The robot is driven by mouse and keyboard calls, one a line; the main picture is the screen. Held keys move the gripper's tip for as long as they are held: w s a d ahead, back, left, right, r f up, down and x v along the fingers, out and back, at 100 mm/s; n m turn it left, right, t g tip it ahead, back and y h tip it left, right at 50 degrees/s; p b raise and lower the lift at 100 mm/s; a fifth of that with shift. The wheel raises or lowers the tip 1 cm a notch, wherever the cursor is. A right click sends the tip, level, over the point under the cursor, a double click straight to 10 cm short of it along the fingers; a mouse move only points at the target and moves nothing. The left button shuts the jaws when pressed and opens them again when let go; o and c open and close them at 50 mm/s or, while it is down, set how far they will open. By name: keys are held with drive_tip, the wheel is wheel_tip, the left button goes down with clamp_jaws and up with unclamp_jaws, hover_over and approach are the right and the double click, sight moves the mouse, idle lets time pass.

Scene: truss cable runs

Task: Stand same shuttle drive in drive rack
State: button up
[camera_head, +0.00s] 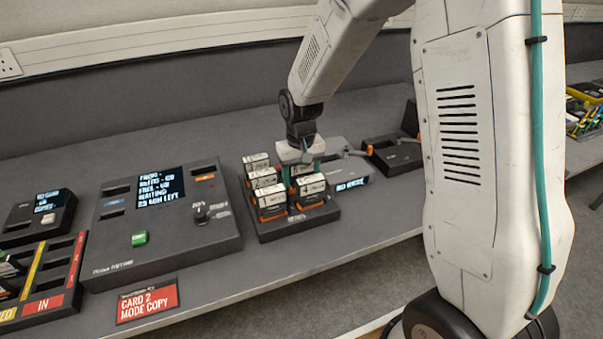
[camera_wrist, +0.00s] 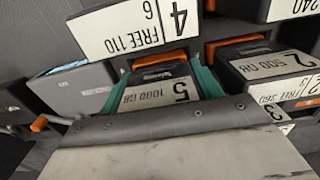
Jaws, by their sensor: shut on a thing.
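The drive rack (camera_head: 265,236) is a dark base on the bench, with several drives standing in it that have white labels and orange parts. My gripper (camera_head: 301,176) points down over the back right of the rack. In the wrist view its teal fingers (camera_wrist: 166,88) are closed on both sides of a drive labelled 5, 1000 GB (camera_wrist: 150,97). That drive is mostly hidden by the gripper in the head view. I cannot tell whether it is fully seated in the rack. Neighbouring drives labelled 4 (camera_wrist: 135,27) and 2 (camera_wrist: 268,62) stand close to it.
A large console (camera_head: 160,235) with a screen, green button and knob stands left of the rack. Dark dock units (camera_head: 392,155) stand to the right. A red CARD 2 MODE COPY sign (camera_head: 148,301) is at the front edge, beside red and yellow card slots (camera_head: 45,280).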

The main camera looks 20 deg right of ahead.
drive_tip(key=shift+f, duration=0.35)
drive_tip(key=o, duration=1.5)
drive_tip(key=shift+r, duration=3.75)
